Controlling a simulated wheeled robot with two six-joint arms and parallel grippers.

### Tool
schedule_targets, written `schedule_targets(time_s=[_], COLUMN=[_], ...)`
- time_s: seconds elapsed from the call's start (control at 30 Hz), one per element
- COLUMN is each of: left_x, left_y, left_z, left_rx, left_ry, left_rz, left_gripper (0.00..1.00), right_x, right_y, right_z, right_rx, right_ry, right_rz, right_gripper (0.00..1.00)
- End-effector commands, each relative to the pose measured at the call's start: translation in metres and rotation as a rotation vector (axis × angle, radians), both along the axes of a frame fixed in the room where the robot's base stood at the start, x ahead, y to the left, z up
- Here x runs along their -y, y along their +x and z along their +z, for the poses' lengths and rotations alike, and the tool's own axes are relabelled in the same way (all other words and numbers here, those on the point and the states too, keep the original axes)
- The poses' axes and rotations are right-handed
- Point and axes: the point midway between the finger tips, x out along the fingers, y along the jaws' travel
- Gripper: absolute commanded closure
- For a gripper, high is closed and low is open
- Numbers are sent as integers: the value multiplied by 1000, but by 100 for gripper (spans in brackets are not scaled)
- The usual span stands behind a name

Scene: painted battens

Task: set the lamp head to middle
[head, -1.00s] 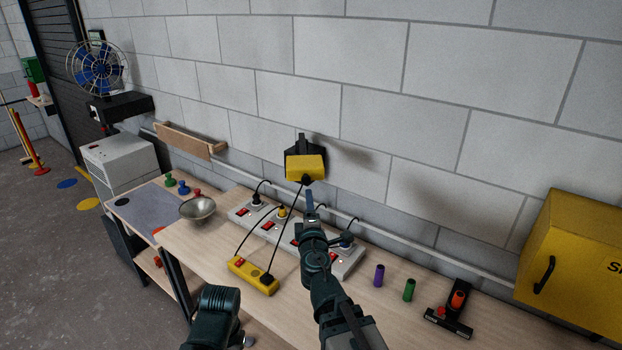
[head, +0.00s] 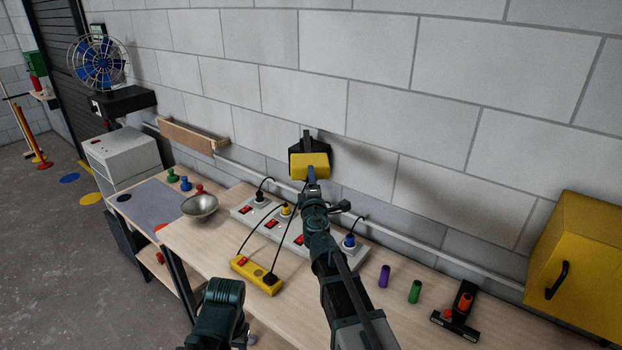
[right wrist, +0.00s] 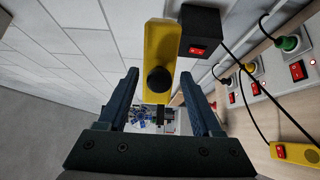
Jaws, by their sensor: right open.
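The lamp head (head: 316,168) is a yellow block on a black bracket (head: 308,144) at the wall above the bench. In the right wrist view the yellow lamp head (right wrist: 161,36) has a round black knob (right wrist: 159,79) and stands beside a black box with a red switch (right wrist: 203,32). My right gripper (head: 312,178) is at the lower front of the lamp head and hides part of it. In the right wrist view its fingers (right wrist: 160,90) are apart, one on each side of the knob. I cannot tell whether they touch it.
Below my right arm lie a grey power strip (head: 243,209) with plugs and a yellow switch box (head: 256,274) on cords. A metal bowl (head: 200,207) is left. Purple (head: 384,276) and green (head: 415,291) cylinders and a yellow cabinet (head: 580,265) are right.

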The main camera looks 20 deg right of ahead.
Motion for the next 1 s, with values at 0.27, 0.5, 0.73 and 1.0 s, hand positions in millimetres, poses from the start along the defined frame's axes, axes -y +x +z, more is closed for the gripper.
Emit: schedule_targets(time_s=[0.27,0.5,0.73,1.0], left_x=[0,0,0,0], left_y=[0,0,0,0], left_z=[0,0,0,0], left_rx=[0,0,0,0], left_ry=[0,0,0,0], left_rz=[0,0,0,0], left_gripper=[50,50,50,50], right_x=[2,2,2,2], right_y=[9,8,8,8], right_z=[0,0,0,0], right_rx=[0,0,0,0], right_ry=[0,0,0,0], right_rz=[1,1,1,1], right_gripper=[34,59,100,100])
